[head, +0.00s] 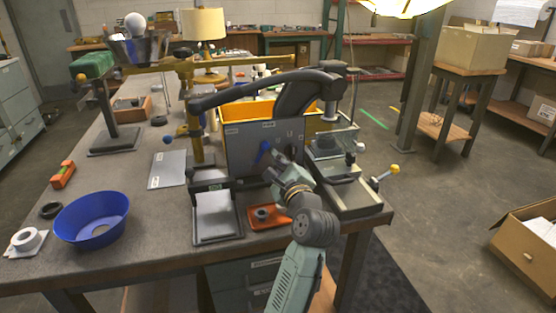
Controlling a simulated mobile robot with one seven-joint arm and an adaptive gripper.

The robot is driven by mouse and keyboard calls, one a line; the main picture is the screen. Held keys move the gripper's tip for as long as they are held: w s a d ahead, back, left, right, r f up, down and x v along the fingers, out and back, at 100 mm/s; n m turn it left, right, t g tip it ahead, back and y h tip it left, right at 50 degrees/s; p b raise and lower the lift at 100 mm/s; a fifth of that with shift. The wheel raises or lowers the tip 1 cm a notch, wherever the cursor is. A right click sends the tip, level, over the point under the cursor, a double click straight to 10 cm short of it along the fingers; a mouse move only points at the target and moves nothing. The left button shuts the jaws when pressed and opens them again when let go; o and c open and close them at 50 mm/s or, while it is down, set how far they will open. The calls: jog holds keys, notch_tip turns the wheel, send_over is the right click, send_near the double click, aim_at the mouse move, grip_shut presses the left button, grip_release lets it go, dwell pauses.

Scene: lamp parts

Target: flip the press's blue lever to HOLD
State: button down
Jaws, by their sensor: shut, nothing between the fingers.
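The press's blue lever (263,149) is on an upright grey panel (242,148) at the middle of the table. Its knob points up and slightly to the right. Small pale labels are on the panel, but their words are too small to read. My gripper (277,158) is shut and empty in front of the panel, just right of the lever. I cannot tell whether the fingertips touch the lever. My wrist and fingers hide the lower right part of the panel.
A dark curved arm (262,85) passes above the panel, with a yellow bin (240,112) behind. An orange tray (268,217) and a grey plate stand (215,215) are in front. A metal tray with a yellow-knobbed handle (394,169) is right. A blue bowl (92,222) sits left.

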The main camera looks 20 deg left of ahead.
jog(key=shift+a+r+n, duration=0.1)
jog(key=shift+r+n, duration=0.1)
jog(key=shift+n, duration=0.3)
jog(key=r+n+p, duration=0.1)
jog(key=n, duration=0.1)
jog(key=s+a+r+n+p, duration=0.1)
jog(key=n, duration=0.1)
jog(key=shift+a+n, duration=0.2)
jog(key=shift+n, duration=0.1)
jog(key=n, duration=0.1)
jog(key=s+a+n+p, duration=0.1)
jog(key=n, duration=0.1)
jog(key=shift+a+r, duration=0.1)
jog(key=shift+r, duration=0.2)
jog(key=shift+s+a+r+n+g, duration=0.15)
jog(key=shift+a+n, duration=0.1)
jog(key=shift+n, duration=0.4)
jog(key=shift+s+a+f+n+g, duration=0.15)
jog(key=shift+a+n, duration=0.1)
jog(key=shift+n, duration=0.4)
jog(key=shift+r, duration=0.1)
jog(key=shift+s, duration=0.1)
send_near(262, 146)
jog(key=shift+s+a+r, duration=0.1)
jog(key=shift+s+a, duration=0.2)
jog(key=shift+a, duration=0.4)
